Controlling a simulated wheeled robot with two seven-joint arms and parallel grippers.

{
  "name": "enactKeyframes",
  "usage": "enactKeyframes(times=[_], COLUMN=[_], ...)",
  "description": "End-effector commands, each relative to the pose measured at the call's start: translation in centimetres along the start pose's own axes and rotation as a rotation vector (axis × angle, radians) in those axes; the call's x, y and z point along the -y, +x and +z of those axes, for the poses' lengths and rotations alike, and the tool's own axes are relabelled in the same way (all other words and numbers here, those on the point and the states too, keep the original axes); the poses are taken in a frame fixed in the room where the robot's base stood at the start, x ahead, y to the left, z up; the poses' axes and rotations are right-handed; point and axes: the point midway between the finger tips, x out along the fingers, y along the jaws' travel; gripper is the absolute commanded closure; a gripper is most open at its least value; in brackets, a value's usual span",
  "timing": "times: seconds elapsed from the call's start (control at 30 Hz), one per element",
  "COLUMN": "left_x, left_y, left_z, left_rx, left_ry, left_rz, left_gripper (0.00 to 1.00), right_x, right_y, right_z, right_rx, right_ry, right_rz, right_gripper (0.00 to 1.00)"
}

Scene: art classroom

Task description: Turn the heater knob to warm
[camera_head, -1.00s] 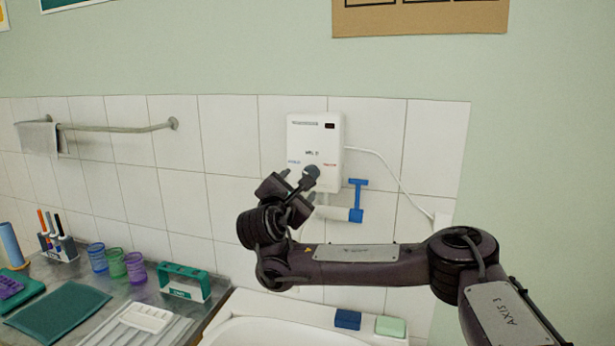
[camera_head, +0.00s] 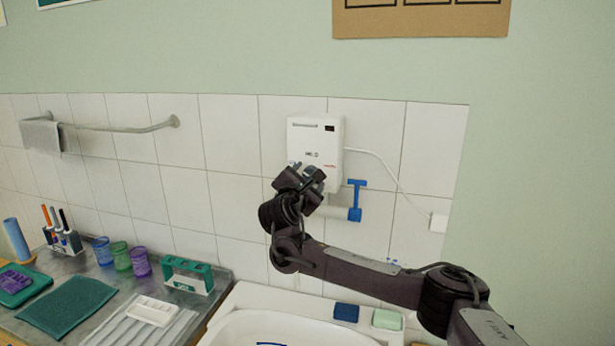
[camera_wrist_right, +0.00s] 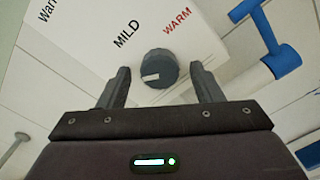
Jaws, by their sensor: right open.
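The white water heater (camera_head: 316,135) hangs on the tiled wall, with a small dark display at its upper right. In the right wrist view its lower face (camera_wrist_right: 100,25) carries the words MILD and red WARM, and another label cut off at the left. The round grey knob (camera_wrist_right: 160,69) has a pale mark on its left side. My right gripper (camera_wrist_right: 162,86) is open, one finger on either side of the knob, with gaps visible on both sides. In the head view my right gripper (camera_head: 304,174) hides the knob. My left gripper is not in view.
A blue-handled tap (camera_head: 356,200) is just right of the gripper. A white sink (camera_head: 290,325) lies below, with a blue sponge (camera_head: 346,312) and green soap (camera_head: 387,319) on its rim. Cups and a green holder (camera_head: 188,274) stand on the left counter.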

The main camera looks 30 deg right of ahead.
Motion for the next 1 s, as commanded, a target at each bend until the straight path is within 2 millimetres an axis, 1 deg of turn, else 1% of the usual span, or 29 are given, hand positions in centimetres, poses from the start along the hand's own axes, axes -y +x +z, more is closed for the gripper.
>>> enactKeyframes(times=[0.17,0.2,0.53,0.77,1.0], left_x=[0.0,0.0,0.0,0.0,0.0], left_y=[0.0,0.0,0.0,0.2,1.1], left_z=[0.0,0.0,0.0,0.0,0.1], left_rx=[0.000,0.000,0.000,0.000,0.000], left_ry=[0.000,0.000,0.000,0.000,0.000], left_rz=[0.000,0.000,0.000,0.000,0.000], left_gripper=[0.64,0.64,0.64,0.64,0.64], right_x=[0.0,0.0,0.0,0.1,0.1], right_y=[0.0,0.0,0.0,0.0,0.0], right_z=[0.0,0.0,0.0,-0.1,-0.2], right_rx=[0.000,0.000,0.000,0.000,0.000], right_ry=[0.000,0.000,0.000,0.018,0.120], right_rz=[0.000,0.000,0.000,0.000,0.000], right_gripper=[0.41,0.42,0.85,0.85,0.85])
